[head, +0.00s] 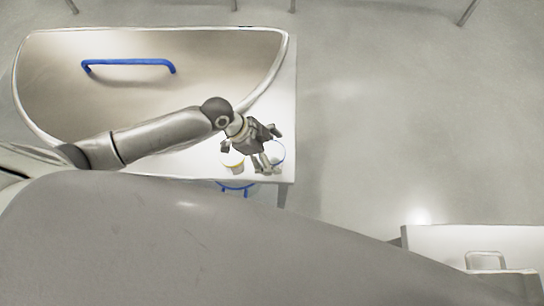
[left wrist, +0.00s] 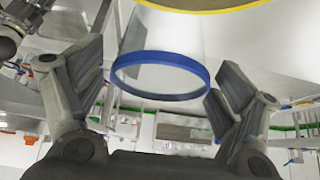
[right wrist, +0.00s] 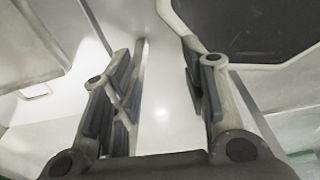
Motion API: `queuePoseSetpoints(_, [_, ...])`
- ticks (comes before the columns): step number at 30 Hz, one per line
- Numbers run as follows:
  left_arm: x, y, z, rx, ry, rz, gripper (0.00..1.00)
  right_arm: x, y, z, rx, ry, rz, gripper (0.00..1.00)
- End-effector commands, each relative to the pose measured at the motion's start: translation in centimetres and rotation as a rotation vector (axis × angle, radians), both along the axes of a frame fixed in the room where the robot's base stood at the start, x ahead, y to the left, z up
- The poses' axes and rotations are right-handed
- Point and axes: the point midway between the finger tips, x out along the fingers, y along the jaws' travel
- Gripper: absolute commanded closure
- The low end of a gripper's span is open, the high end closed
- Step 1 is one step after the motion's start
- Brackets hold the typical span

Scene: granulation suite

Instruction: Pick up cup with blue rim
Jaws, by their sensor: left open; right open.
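The cup with the blue rim (head: 280,152) stands near the right edge of the white table, partly hidden by my left gripper (head: 267,157). In the left wrist view its blue rim (left wrist: 160,66) shows between the two open fingers of my left gripper (left wrist: 157,85), with a gap visible on each side. A cup with a yellow rim (head: 233,163) stands just left of the gripper in the head view; its yellow rim (left wrist: 205,5) also shows at the top of the left wrist view. My right gripper (right wrist: 163,85) is open and empty.
The white table (head: 284,100) carries a large basin (head: 190,45) with a blue handle (head: 128,62) at the left. Blue legs (head: 234,186) of something show at the table's front edge. Open floor (head: 400,120) lies to the right. Another white surface (head: 440,240) is at lower right.

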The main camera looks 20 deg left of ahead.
Motion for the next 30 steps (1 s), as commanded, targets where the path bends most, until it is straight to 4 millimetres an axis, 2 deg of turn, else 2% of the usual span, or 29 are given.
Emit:
queuePoseSetpoints(2, [0.0,0.0,0.0,0.0,0.0,0.0,0.11,-0.4,0.0,0.0,-0.001,0.006,0.0,0.59])
queuePoseSetpoints(13, [0.0,0.0,0.0,0.0,0.001,0.001,0.58,-1.1,-0.1,-0.1,-0.002,0.018,-0.002,0.59])
queuePoseSetpoints(23, [0.1,0.1,0.7,0.0,-0.001,0.001,0.58,-1.1,0.0,-0.2,0.0,0.016,-0.003,0.59])
queuePoseSetpoints(26, [0.1,0.1,2.1,-0.001,-0.005,-0.001,0.58,-1.0,0.1,-0.5,0.001,0.016,-0.003,0.59])
queuePoseSetpoints(30, [0.1,0.1,4.9,0.0,-0.006,-0.002,0.58,-0.9,0.2,-0.9,0.002,0.014,-0.003,0.59])
